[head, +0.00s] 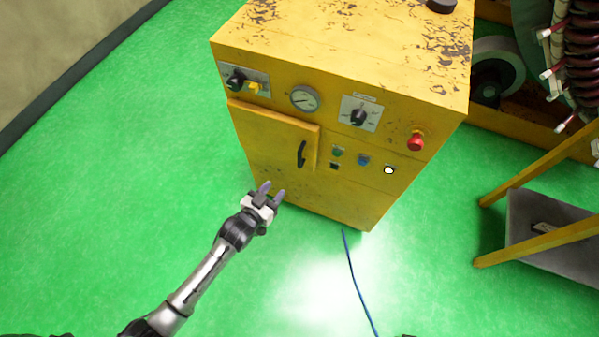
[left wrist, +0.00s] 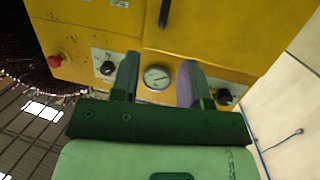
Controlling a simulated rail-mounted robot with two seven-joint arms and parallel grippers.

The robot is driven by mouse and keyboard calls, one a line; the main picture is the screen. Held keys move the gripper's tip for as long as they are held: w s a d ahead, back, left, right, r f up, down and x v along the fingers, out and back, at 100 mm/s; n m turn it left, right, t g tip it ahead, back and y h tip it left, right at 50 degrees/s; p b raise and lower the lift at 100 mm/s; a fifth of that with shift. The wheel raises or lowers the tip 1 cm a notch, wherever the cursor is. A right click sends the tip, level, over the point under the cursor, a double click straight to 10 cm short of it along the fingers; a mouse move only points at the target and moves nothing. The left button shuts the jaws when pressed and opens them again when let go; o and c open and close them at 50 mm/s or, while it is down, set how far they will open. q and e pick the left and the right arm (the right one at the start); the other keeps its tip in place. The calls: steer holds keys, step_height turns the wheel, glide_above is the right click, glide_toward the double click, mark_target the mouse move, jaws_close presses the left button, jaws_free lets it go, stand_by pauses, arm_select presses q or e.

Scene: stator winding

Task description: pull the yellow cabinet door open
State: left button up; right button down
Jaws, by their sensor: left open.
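The yellow cabinet (head: 400,60) stands on the green floor with scuffed, flaking paint. Its door (head: 265,135) is on the left of the front face, with a dark curved handle (head: 301,154) near the door's right edge. The door stands slightly proud of the front; I cannot tell whether it is ajar. My left gripper (head: 270,190) is open and empty, in front of and below the handle in the head view, apart from it. In the left wrist view the fingers (left wrist: 157,78) are spread, and the handle (left wrist: 164,12) shows at the top edge, partly cut off.
Above the door are a rotary switch (head: 236,79), a gauge (head: 304,98) and a selector knob (head: 358,117). A red button (head: 416,141) is to the right. A blue cable (head: 355,280) lies on the floor. A yellow frame (head: 540,165) stands at right. The floor at left is clear.

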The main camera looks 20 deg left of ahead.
mark_target(299, 161)
arm_select(q)
step_height(299, 161, down, 5)
steer(key=w+t+b, duration=0.2)
steer(key=w+b, duration=0.1)
steer(key=b, duration=0.1)
steer(key=shift+h, duration=0.4)
steer(key=b+x, duration=0.1)
steer(key=x, duration=0.3)
steer(key=b+x, duration=0.2)
steer(key=x, duration=0.3)
steer(key=b+x, duration=0.1)
steer(key=x, duration=0.3)
steer(key=shift+w+a, duration=0.3)
arm_select(e)
step_height(299, 161, down, 10)
steer(key=shift+f, duration=0.15)
arm_select(q)
steer(key=shift+c, duration=0.3)
arm_select(e)
steer(key=shift+s, duration=0.1)
arm_select(q)
jaws_close()
arm_select(e)
steer(key=shift+d, duration=0.15)
